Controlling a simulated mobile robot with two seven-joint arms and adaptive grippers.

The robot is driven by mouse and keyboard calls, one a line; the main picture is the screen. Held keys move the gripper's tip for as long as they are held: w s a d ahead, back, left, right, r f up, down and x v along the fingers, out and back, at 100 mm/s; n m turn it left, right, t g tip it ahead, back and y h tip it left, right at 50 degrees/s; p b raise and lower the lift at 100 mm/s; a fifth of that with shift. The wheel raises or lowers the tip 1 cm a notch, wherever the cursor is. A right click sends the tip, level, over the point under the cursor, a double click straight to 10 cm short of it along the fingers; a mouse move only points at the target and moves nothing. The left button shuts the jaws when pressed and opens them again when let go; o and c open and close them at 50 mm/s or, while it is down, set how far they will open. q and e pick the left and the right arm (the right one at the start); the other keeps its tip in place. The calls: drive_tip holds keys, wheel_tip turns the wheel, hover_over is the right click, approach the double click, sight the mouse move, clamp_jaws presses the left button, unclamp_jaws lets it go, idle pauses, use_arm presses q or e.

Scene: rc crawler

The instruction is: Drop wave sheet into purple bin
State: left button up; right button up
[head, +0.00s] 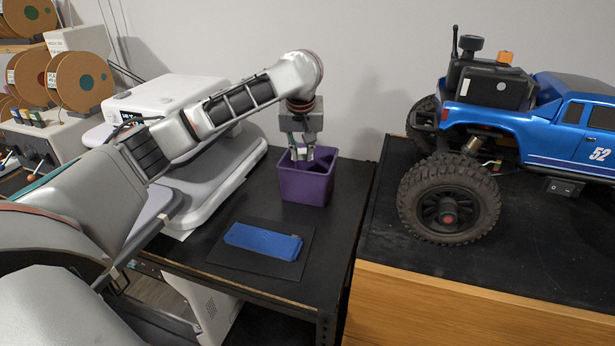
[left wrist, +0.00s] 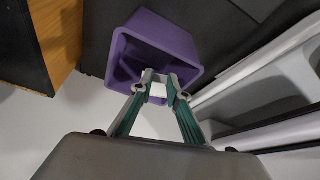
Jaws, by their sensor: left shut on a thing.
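The purple bin (head: 306,188) stands upright on the black table, against the wall. My left gripper (head: 302,154) points down at the bin's mouth, its fingertips at about rim height. In the left wrist view the bin (left wrist: 148,35) opens beyond the fingers (left wrist: 158,90), which are nearly together. They are shut on a small pale piece (left wrist: 158,91), which I take to be the wave sheet; its shape is mostly hidden by the fingers. The bin's inside looks dark, and I cannot tell what it holds. My right gripper is not in view.
A blue block (head: 263,241) lies on a dark mat (head: 300,262) in front of the bin. A white machine (head: 172,97) stands left of it. A blue crawler truck (head: 563,125) stands on the right bench (head: 420,262). Spools (head: 82,80) are at far left.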

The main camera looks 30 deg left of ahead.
use_arm(q)
drive_tip(key=o, duration=0.8)
drive_tip(key=shift+c, duration=0.2)
drive_tip(key=shift+r, duration=0.1)
drive_tip(key=v, duration=1.2)
